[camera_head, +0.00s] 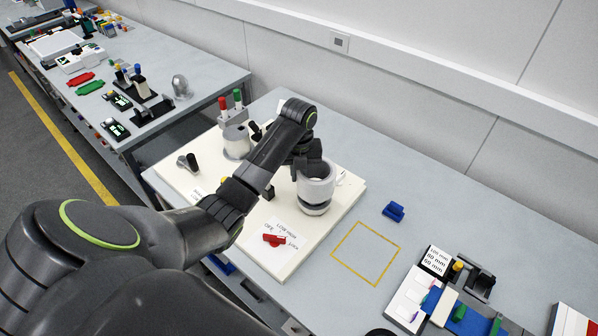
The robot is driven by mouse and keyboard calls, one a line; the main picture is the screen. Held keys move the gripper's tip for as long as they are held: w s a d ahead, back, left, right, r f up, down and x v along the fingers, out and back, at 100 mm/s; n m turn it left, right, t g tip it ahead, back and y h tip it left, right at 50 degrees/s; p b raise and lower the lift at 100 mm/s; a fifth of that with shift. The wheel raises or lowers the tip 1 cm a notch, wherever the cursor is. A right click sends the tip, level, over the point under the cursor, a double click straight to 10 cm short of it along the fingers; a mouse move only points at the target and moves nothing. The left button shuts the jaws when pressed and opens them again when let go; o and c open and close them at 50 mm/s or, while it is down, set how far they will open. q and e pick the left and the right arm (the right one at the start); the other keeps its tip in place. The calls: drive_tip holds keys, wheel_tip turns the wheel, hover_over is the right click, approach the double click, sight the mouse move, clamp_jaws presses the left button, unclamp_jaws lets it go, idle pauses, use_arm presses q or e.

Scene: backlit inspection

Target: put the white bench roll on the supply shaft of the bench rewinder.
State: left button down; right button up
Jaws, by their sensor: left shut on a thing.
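The bench rewinder (322,228) has a broad cream base plate on the table. The white bench roll (319,192) is a pale upright ring at the plate's right part. My left gripper (310,168) reaches down into the top of the roll and is shut on it. A dark band and a grey round part show just under the roll; I cannot tell whether the roll rests on them. The supply shaft is not clearly seen, and my gripper and the roll may hide it. A short dark post on a grey part (188,163) stands at the plate's left. My right gripper is not in view.
Red and green knobs top a pale unit (236,135) behind my arm. A red lever (274,240) sits on the plate's front label. A yellow square outline (345,238) on the table is empty. A blue block (394,211) and a device (440,300) stand to the right.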

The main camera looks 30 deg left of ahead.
use_arm(q)
drive_tip(key=shift+f, duration=0.25)
drive_tip(key=shift+f+b, duration=0.65)
drive_tip(key=shift+f, duration=1)
drive_tip(key=shift+s+f, duration=0.1)
drive_tip(key=shift+p, duration=0.3)
idle(0.8)
drive_tip(key=shift+p, duration=0.3)
